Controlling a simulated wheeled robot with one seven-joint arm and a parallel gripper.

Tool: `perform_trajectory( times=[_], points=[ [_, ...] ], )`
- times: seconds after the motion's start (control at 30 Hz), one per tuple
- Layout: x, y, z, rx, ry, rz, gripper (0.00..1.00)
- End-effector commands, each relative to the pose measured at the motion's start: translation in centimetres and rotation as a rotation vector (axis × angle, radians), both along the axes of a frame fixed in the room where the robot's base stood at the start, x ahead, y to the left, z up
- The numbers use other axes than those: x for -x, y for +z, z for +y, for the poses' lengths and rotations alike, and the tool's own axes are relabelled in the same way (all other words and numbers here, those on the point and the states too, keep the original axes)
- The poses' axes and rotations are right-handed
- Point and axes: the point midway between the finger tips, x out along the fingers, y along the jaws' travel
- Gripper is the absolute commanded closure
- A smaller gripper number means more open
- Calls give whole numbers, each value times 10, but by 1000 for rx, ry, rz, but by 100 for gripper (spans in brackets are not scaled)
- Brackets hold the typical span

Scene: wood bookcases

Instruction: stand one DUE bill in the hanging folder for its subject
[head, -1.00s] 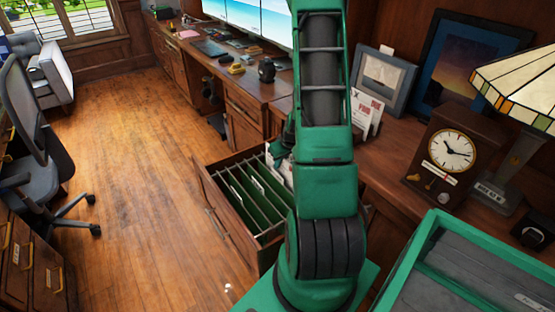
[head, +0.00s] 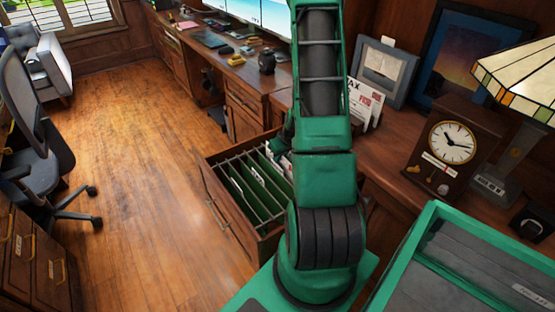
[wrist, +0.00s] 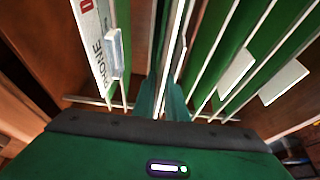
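An open wooden drawer (head: 228,212) holds a row of green hanging folders (head: 250,196) with white tabs. My gripper (wrist: 166,98) is down among the folders. In the wrist view its fingers are close together on a thin white sheet (wrist: 177,45), seen edge-on, which looks like a bill; its print is hidden. Left of the fingers a white bill (wrist: 92,22) with a red letter and dark print stands behind a clear tab. Green folders (wrist: 235,50) with blank-looking tabs lie to the right. In the head view my arm hides most of the gripper. More bills (head: 364,100) with red print stand on the desk.
A framed picture (head: 386,68), a clock (head: 452,146) and a lamp (head: 512,75) stand on the desk at right. A grey chair (head: 35,150) stands at left. The wood floor (head: 135,190) between is clear. A green-edged tray (head: 420,240) is at lower right.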

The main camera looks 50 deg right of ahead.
Motion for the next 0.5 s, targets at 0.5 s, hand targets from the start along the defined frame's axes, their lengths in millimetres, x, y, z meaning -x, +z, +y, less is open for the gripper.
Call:
perform_trajectory(
  times=[0.5],
  points=[
    [4, 12, -1, 2, -2, -2, 77]
  ],
)
